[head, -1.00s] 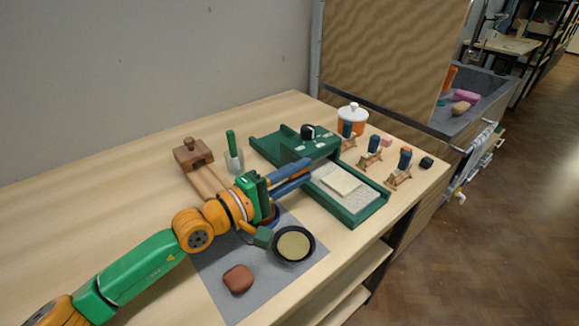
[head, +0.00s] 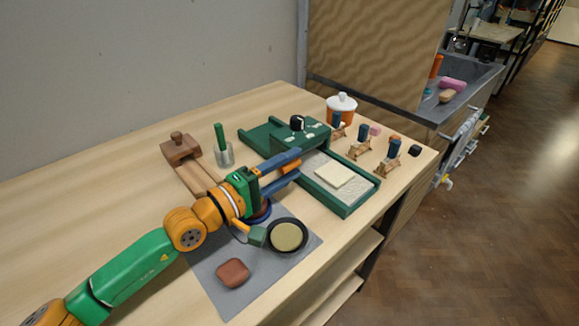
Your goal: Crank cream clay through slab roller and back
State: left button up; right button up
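The green slab roller (head: 358,203) stands on the table, with a black knob (head: 297,123) on top of its bridge. The cream clay (head: 330,176) is a flat square slab on the pale bed at the roller's near right end, clear of the bridge. My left gripper (head: 298,164) reaches in from the left with two blue fingers. My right gripper is not in view.
A grey mat (head: 214,270) holds a brown clay lump (head: 233,273) and a round dark-rimmed dish (head: 288,236). A wooden block tool (head: 181,148) and a green-handled tool in a cup (head: 221,146) stand behind my arm. An orange lidded jar (head: 341,110) and several small stands (head: 388,163) are right of the roller.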

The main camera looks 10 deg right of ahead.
pick_arm(q)
jog(key=b+v, duration=0.2)
jog(key=v, duration=0.5)
jog(key=shift+s+a+f, duration=0.1)
